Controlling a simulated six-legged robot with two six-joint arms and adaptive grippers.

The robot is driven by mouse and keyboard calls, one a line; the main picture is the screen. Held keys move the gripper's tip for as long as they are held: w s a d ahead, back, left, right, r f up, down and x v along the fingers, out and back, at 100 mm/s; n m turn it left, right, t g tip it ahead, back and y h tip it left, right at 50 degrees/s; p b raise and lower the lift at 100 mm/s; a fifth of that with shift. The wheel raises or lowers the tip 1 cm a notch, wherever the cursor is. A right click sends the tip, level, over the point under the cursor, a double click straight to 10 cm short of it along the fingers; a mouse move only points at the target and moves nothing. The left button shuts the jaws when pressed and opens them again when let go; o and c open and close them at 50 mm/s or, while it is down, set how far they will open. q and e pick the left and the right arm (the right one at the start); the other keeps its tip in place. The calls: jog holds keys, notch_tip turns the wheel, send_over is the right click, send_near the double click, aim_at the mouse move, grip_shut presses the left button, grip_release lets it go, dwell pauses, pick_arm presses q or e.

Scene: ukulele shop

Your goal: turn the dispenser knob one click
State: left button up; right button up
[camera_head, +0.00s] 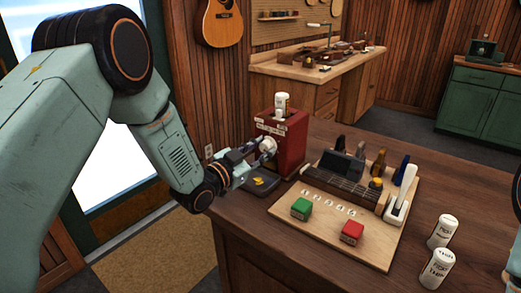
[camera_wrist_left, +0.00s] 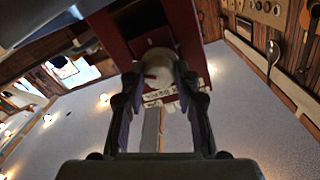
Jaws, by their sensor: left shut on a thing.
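The red dispenser (camera_head: 282,143) stands upright on the counter with a white labelled canister (camera_head: 282,103) on its top. Its pale round knob (camera_head: 267,146) is on the side facing my left arm. My left gripper (camera_head: 262,152) is shut on the knob. In the left wrist view the fingers (camera_wrist_left: 160,88) close on both sides of the white knob (camera_wrist_left: 158,66), with the red dispenser body (camera_wrist_left: 118,32) behind it. A dark tray (camera_head: 262,184) with a small yellow item lies below the knob. My right gripper is out of view.
Two white labelled bottles (camera_head: 438,268) stand at the right. Bare counter lies behind the board.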

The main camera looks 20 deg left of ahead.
pick_arm(q)
jog(key=shift+r, duration=0.15)
grip_shut()
jog(key=shift+m, duration=0.4)
jog(key=m+b, duration=0.1)
jog(key=m, duration=0.4)
jog(key=shift+m, duration=0.3)
jog(key=m+b, duration=0.1)
jog(key=m, duration=0.4)
jog(key=shift+d, duration=0.1)
jog(key=shift+m, duration=0.3)
jog(key=o, duration=0.7)
grip_release()
jog(key=shift+d, duration=0.1)
jog(key=shift+o, duration=0.2)
